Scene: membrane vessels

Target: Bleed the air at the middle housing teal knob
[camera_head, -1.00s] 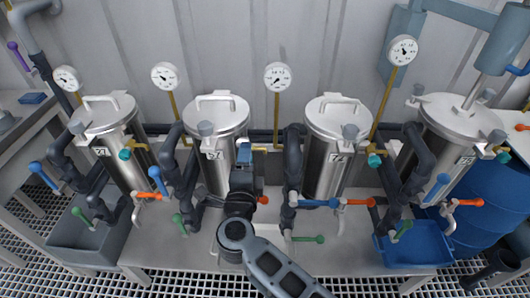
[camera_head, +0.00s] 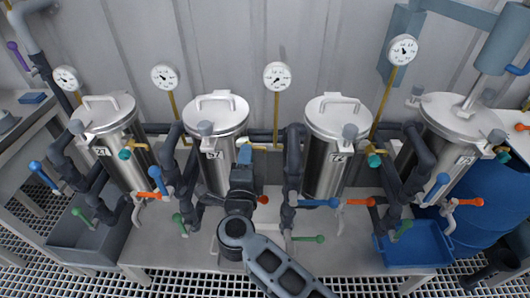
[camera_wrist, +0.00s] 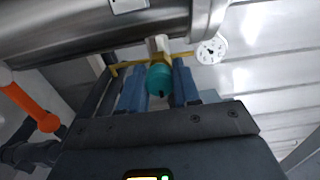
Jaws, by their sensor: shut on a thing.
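The teal knob (camera_wrist: 160,78) sits on a brass fitting (camera_wrist: 155,60) under a steel housing (camera_wrist: 110,40) in the wrist view. My gripper (camera_wrist: 161,84) has one blue finger on each side of the knob and is shut on it. In the head view my gripper (camera_head: 244,154) is at the right front of the second steel housing from the left (camera_head: 213,125). My wrist and gripper hide the knob in the head view.
Other steel housings (camera_head: 110,125) (camera_head: 328,150) stand to both sides, with dark pipes and blue, orange and green valve handles. Pressure gauges (camera_head: 277,76) stand behind them. A blue bin (camera_head: 415,245) is at the right front, a grey bin (camera_head: 85,240) at the left front.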

